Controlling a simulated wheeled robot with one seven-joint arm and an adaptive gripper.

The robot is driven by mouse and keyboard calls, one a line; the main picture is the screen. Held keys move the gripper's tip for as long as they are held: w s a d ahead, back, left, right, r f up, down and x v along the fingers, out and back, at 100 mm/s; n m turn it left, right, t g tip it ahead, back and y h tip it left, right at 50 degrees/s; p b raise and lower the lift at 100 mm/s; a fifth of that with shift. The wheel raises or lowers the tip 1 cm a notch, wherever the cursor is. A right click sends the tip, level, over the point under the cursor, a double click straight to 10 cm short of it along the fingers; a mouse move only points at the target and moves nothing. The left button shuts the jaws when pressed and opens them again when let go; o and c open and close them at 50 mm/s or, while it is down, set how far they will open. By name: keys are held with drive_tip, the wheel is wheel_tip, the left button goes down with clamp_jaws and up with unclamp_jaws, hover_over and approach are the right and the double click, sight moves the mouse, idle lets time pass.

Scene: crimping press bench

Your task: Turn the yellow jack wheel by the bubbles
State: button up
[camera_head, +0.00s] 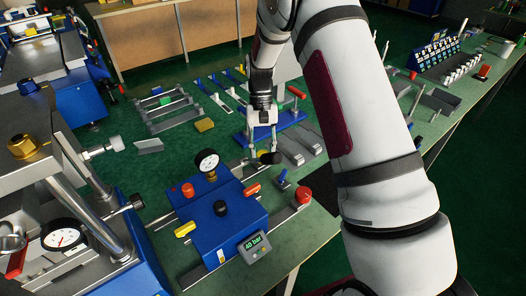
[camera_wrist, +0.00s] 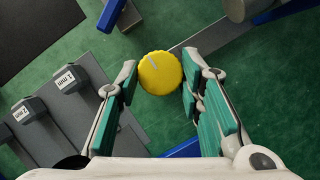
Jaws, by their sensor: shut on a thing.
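The yellow jack wheel (camera_wrist: 160,76) is round, with a pale mark on its face, and sits between my fingertips in the wrist view. My gripper (camera_head: 262,143) points down at the bench in the head view and is shut on the wheel, a finger on each side. In the head view only a small yellow part of the wheel (camera_head: 262,153) shows below the fingers. I cannot make out any bubbles in either view.
A blue press unit with a dial gauge (camera_head: 207,161) and a 40 bar display (camera_head: 254,243) stands in front of my gripper. Grey blocks (camera_head: 297,149) lie to its right in the head view. Racks and tools (camera_head: 165,107) lie behind to the left.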

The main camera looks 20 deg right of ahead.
drive_tip(key=n+h, duration=0.1)
drive_tip(key=n, duration=0.1)
drive_tip(key=n+h, duration=0.1)
drive_tip(key=n, duration=0.2)
drive_tip(key=shift+a+n, duration=0.2)
drive_tip(key=shift+n, duration=0.1)
drive_tip(key=n+t+h, duration=0.1)
drive_tip(key=n+h, duration=0.1)
drive_tip(key=n, duration=0.2)
drive_tip(key=shift+a+n, duration=0.1)
drive_tip(key=shift+n, duration=0.2)
drive_tip(key=o, duration=1.2)
drive_tip(key=shift+c, duration=0.2)
